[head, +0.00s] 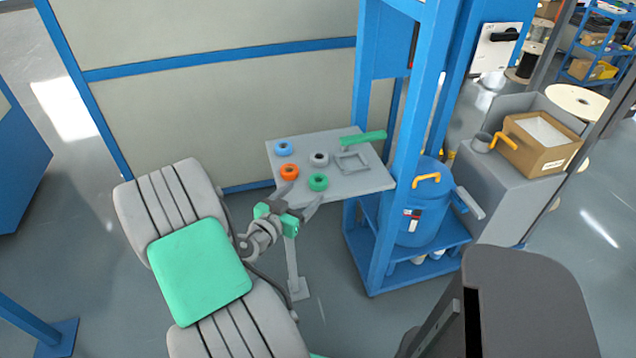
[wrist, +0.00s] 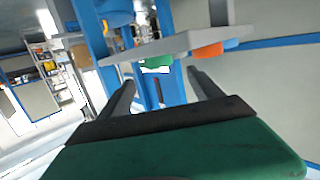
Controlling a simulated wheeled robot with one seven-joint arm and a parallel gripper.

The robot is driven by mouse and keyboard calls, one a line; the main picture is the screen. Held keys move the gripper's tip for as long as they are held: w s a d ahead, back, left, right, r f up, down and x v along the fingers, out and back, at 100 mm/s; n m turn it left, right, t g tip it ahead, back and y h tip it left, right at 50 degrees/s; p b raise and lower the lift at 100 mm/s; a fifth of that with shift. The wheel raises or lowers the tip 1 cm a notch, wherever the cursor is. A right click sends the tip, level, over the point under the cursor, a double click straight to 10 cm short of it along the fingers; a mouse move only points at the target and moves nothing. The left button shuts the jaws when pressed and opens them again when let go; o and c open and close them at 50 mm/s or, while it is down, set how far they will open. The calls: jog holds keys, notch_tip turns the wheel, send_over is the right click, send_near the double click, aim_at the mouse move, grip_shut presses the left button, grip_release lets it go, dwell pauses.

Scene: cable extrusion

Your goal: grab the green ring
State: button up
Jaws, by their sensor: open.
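The green ring (head: 318,182) lies on the front part of a small grey table (head: 362,184). My gripper (head: 299,196) is open and empty at the table's front edge, just left of and in front of the green ring. The wrist view looks upside down. There the green ring (wrist: 155,62) shows beyond and between the two spread finger tips (wrist: 160,76), apart from them. The orange ring (wrist: 207,50) shows to its right in that view.
A blue post (head: 408,150) stands at the table's right side. A beige panel wall (head: 215,120) is behind.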

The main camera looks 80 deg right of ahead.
aim_at(321, 177)
jog(key=p+x, duration=0.1)
jog(key=x, duration=0.7)
jog(key=shift+a, duration=0.1)
jog(key=shift+c, duration=0.3)
jog(key=c, duration=1.4)
